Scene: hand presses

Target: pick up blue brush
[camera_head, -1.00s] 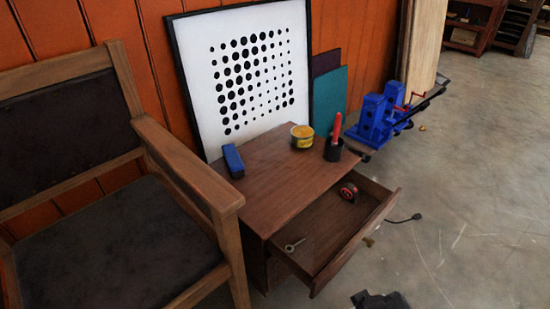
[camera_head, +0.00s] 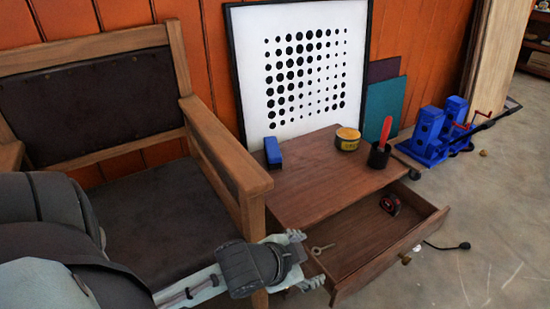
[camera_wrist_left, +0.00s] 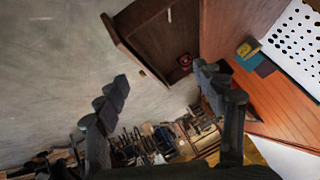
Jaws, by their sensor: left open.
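The blue brush (camera_head: 272,152), a small block with a blue upper part and a darker lower edge, stands at the back left of the wooden cabinet's top (camera_head: 322,180). My left gripper (camera_head: 305,260) is open and empty, beside the cabinet's front left and the open drawer, nearer the camera than the brush and well apart from it. In the left wrist view my left gripper's fingers (camera_wrist_left: 160,78) are spread with nothing between them. I cannot make out the brush in that view. My right gripper is not in view.
A yellow tin (camera_head: 347,139) and a black cup with a red-handled tool (camera_head: 379,155) stand on the cabinet. The open drawer (camera_head: 370,245) holds a tape measure (camera_head: 390,203) and a key-like piece (camera_head: 322,249). An armchair (camera_head: 228,165) stands close left; a dotted picture (camera_head: 305,70) leans behind.

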